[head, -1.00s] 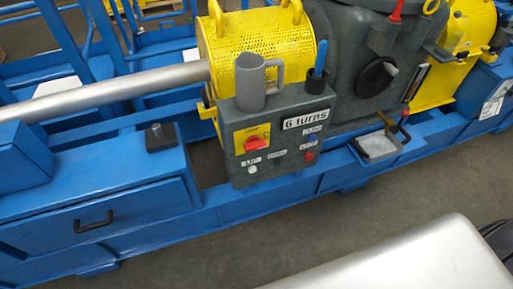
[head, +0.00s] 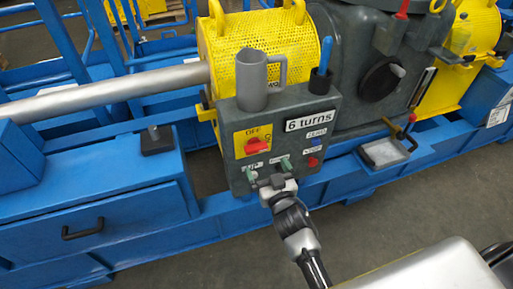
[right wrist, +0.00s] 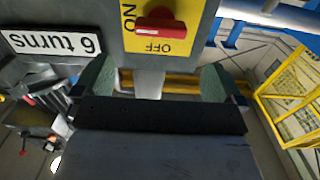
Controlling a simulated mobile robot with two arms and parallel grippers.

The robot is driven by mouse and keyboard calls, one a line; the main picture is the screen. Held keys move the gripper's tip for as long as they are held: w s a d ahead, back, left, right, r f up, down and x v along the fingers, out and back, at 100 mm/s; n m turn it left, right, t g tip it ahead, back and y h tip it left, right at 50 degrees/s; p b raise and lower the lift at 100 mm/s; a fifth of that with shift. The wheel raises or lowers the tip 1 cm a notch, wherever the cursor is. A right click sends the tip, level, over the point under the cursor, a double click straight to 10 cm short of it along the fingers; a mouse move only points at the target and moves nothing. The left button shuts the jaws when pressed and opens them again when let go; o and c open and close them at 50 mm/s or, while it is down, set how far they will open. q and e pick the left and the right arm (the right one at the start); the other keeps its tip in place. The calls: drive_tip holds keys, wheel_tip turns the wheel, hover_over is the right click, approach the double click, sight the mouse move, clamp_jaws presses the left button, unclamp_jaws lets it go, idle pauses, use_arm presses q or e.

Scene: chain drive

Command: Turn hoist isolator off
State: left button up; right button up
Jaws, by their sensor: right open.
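The hoist isolator is a red handle (head: 257,146) on a yellow plate (head: 240,145) on the front of a grey control box (head: 329,114). The handle lies about level, in line with ON; OFF is printed above it. In the right wrist view the plate is upside down and the red handle (right wrist: 160,21) is at the top. My right gripper (head: 268,168) is open and empty, with greenish fingertips just below the handle, apart from it. In the right wrist view its fingers (right wrist: 154,82) are spread wide. My left gripper is not in view.
A grey mug (head: 252,84) and a dark holder with a blue pen (head: 324,62) stand on the box. Blue and red buttons (head: 313,162) are right of the gripper. A "6 turns" label (head: 307,120) is beside the plate. Open floor (head: 400,205) lies in front.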

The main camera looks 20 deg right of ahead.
sight(258, 150)
drive_tip(key=w, duration=0.9)
drive_tip(key=shift+w+a+b, duration=0.15)
drive_tip(key=shift+w+b, duration=0.05)
drive_tip(key=shift+b, duration=0.1)
drive_tip(key=shift+c, duration=0.2)
drive_tip(key=c, duration=0.8)
drive_tip(key=shift+c, duration=0.2)
